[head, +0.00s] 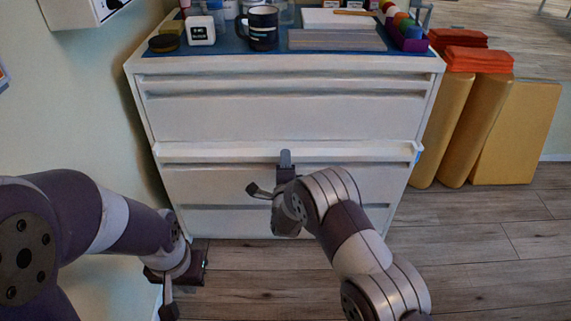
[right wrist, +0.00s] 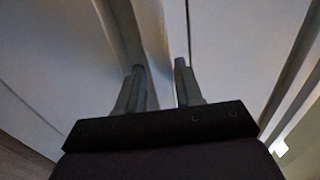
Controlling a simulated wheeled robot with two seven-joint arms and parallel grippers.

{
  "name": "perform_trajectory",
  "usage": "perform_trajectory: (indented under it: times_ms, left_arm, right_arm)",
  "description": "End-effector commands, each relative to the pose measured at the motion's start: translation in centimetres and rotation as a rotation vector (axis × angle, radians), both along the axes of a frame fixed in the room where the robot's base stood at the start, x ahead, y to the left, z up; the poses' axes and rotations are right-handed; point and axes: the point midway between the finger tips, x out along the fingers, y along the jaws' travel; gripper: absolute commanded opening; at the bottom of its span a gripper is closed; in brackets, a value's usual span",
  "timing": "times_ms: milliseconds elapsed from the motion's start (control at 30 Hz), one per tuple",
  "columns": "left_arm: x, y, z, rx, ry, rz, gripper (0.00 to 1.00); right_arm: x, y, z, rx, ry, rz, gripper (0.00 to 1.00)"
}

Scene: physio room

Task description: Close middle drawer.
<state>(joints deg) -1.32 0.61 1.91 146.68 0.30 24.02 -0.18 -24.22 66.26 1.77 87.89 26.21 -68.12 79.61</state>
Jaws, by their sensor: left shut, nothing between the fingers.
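The white cabinet (head: 290,115) stands ahead with its drawers facing me. The middle drawer (head: 220,180) sits a little forward of the top drawer; its pale top edge shows as a ledge. My right gripper (head: 270,174) is at the middle drawer's front, near its upper edge, with its fingers spread. In the right wrist view, the two fingers (right wrist: 160,85) are apart against the white front; I cannot tell whether they touch it. My left gripper (head: 168,296) is low at the left, near the cabinet's lower left corner, shut and empty.
A dark mug (head: 263,28), a small white jar (head: 201,30) and other items stand on the blue cabinet-top mat (head: 400,51). Yellow cushions (head: 485,125) and folded orange cloths (head: 478,60) are to the right. Wooden floor at the lower right is clear.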

Motion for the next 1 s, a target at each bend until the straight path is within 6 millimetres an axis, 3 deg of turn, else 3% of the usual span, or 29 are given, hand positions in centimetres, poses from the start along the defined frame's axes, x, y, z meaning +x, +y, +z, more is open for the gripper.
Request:
perform_trajectory:
  times_ms: [33,100,300,633,1000]
  left_arm:
    - [0.0,0.0,0.0,0.0,0.0,0.0,0.0]
    - [0.0,0.0,0.0,0.0,0.0,0.0,0.0]
    - [0.0,0.0,-0.4,0.0,0.0,0.0,0.0]
    - [0.0,0.0,-2.7,0.0,0.0,0.0,0.0]
    - [0.0,0.0,-2.7,0.0,0.0,0.0,0.0]
  right_arm:
    - [0.0,0.0,0.0,0.0,0.0,0.0,0.17]
    - [0.0,0.0,0.0,0.0,0.001,0.0,0.0]
    - [0.3,0.0,-0.3,0.0,0.002,-0.001,0.0]
    - [3.9,0.0,-0.6,0.002,0.004,-0.001,0.0]
    - [4.3,0.0,-0.2,0.001,0.004,0.0,0.0]
